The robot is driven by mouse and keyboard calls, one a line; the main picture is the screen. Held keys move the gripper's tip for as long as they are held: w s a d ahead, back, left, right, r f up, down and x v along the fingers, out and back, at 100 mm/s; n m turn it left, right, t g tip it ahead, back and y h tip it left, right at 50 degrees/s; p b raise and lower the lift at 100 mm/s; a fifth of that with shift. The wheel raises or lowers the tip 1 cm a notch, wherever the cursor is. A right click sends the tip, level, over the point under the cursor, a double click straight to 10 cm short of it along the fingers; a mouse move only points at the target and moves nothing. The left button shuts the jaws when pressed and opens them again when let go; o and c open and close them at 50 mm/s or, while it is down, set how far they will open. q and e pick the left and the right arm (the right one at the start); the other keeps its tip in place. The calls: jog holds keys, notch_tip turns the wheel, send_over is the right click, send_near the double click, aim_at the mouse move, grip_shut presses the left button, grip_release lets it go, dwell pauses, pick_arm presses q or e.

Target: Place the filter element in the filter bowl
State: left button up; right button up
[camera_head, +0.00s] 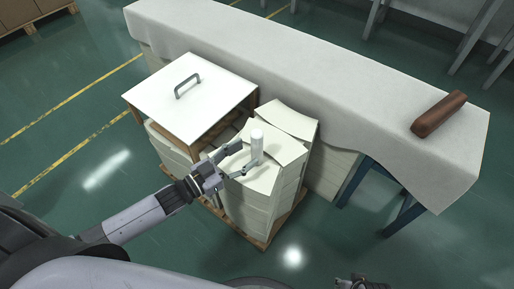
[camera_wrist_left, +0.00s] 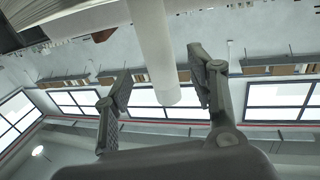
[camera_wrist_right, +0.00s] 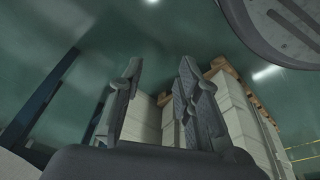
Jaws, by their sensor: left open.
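A white upright cylinder, which looks like the filter element (camera_head: 257,140), stands on a stack of pale sheets in the middle of the head view. It also shows in the left wrist view (camera_wrist_left: 157,50), reaching down between the two fingers. My left gripper (camera_head: 242,158) is open, with its fingers spread around the cylinder's near side; a gap shows on each side in the wrist view. My right gripper (camera_wrist_right: 160,75) has its fingers apart and nothing between them; it is low at the bottom edge of the head view. I cannot make out a filter bowl.
A white board with a dark handle (camera_head: 186,87) lies left of the stacks. The stacked sheets (camera_head: 262,205) stand on a wooden pallet. Behind is a long cloth-covered table (camera_head: 300,60) with a brown block (camera_head: 438,114). Green floor (camera_head: 330,245) is clear at the front right.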

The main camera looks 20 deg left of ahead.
aim_at(252, 151)
pick_arm(q)
jog(key=x, duration=0.3)
jog(key=b+x, duration=0.1)
jog(key=x, duration=0.1)
jog(key=shift+f, duration=0.3)
pick_arm(e)
jog(key=r, duration=0.3)
jog(key=shift+w+r, duration=0.2)
jog(key=shift+w, duration=0.1)
pick_arm(q)
grip_shut()
jog(key=shift+r, duration=0.1)
